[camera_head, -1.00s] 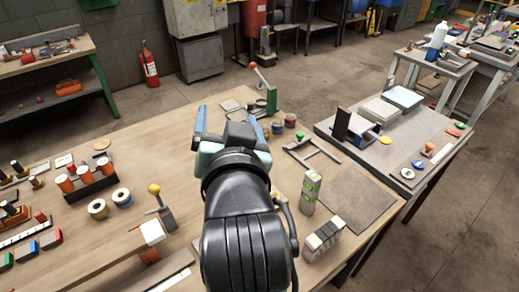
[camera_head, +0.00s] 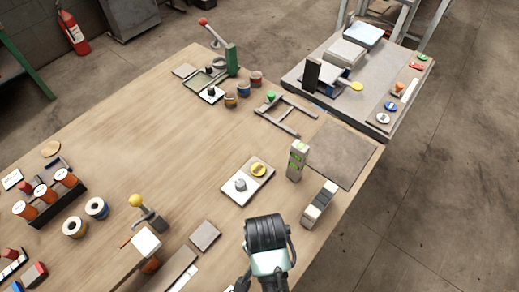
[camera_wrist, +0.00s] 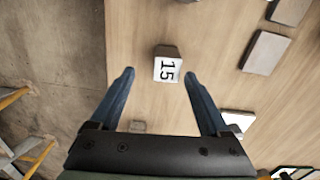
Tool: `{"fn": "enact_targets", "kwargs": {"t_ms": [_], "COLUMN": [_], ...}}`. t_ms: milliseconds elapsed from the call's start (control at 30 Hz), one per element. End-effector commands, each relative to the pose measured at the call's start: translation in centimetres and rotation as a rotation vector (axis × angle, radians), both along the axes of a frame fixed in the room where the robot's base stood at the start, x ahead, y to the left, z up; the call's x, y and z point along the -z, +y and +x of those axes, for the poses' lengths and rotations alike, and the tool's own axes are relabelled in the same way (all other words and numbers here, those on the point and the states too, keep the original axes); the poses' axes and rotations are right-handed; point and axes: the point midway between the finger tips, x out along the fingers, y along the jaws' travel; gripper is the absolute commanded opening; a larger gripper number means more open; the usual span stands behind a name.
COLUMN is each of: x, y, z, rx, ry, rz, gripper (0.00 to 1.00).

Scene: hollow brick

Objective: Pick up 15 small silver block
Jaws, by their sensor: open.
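In the wrist view a small grey block (camera_wrist: 167,68) with a white face marked "15" sits on the wooden table. My gripper (camera_wrist: 159,73) is open, with its two blue fingers apart. The block appears between and slightly beyond the fingertips, with a gap on both sides; the height between them is hard to tell. In the head view my wrist is at the bottom edge; the fingers and the numbered block cannot be made out there.
Grey flat plates (camera_wrist: 267,52) lie right of the block in the wrist view. The table (camera_head: 145,120) has clear wood at centre left.

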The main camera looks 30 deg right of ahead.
Motion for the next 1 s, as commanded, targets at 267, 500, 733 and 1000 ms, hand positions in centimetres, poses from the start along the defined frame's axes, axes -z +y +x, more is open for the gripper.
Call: {"fn": "enact_targets", "kwargs": {"t_ms": [267, 500, 733, 1000], "x": [2.4, 5.3, 5.6, 5.6], "y": [0.6, 0.7, 0.7, 0.7], "z": [0.3, 0.5, 0.5, 0.5], "rx": [-0.003, -0.001, -0.002, -0.002], "ry": [0.003, 0.000, -0.002, -0.002], "rz": [0.001, -0.001, -0.001, -0.001], "gripper": [0.80, 0.80, 0.80, 0.40]}}
